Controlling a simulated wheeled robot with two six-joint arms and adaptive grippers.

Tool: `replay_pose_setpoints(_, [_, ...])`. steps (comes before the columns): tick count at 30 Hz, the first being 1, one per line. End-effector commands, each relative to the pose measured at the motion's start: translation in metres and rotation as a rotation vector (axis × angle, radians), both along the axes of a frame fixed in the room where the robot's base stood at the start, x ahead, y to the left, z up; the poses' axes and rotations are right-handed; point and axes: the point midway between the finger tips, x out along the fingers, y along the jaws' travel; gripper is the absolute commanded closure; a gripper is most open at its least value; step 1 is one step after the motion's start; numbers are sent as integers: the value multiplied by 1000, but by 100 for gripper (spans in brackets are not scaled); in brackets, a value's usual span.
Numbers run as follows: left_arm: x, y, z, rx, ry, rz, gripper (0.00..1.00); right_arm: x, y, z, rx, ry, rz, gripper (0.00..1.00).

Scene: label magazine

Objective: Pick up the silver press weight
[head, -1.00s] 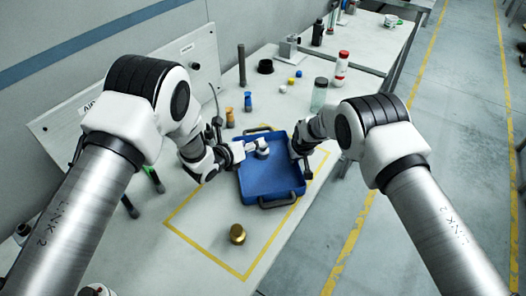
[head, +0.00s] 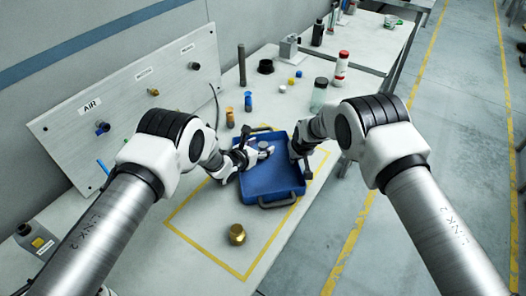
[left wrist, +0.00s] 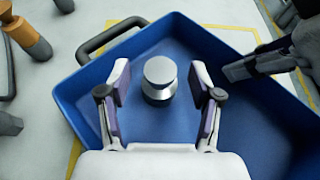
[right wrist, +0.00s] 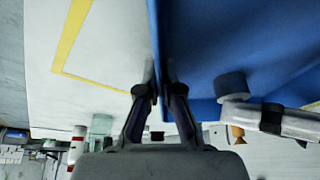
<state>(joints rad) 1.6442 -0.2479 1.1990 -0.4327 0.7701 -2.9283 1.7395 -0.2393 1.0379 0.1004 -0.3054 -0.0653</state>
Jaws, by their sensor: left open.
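The silver press weight (left wrist: 160,80) is a short round metal piece standing upright in the blue tray (left wrist: 85,100), near its handle end. My left gripper (left wrist: 159,88) is open, with one finger on each side of the weight and gaps between. In the head view the left gripper (head: 255,155) is over the tray, and the weight (head: 263,146) shows only in part beside it. My right gripper (right wrist: 158,85) is closed on the tray's side wall (right wrist: 156,35), one finger on each side. In the head view the right gripper (head: 304,165) is at the tray's right edge.
A brass weight (head: 237,234) stands on the table in front of the tray, inside the yellow outline. Orange-topped pieces (head: 229,117), a dark post (head: 241,65) and bottles (head: 341,68) stand behind. A panel (head: 130,105) rises at the left.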

Motion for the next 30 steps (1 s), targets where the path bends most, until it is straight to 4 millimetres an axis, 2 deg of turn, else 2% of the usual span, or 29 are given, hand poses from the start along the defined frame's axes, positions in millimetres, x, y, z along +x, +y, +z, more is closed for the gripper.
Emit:
replay_pose_setpoints(4, [13,-8,-6,-1,0,0,36,-1,0,-1,0,2,0,100])
replay_pose_setpoints(11, [14,-9,-7,-1,0,0,36,-1,0,-1,0,2,0,100])
replay_pose_setpoints(15, [14,-9,-7,-1,0,0,85,-1,0,-1,0,2,0,100])
replay_pose_setpoints(16, [14,-9,-7,-1,0,0,96,-1,0,-1,0,2,0,100])
replay_pose_setpoints(17, [14,-9,-7,-1,0,0,100,-1,0,-1,0,2,0,100])
replay_pose_setpoints(26, [15,-9,-5,-1,-2,0,100,-1,0,-1,0,1,0,100])
replay_pose_setpoints(30, [15,-9,11,0,-4,-1,100,-1,0,-1,0,1,0,100])
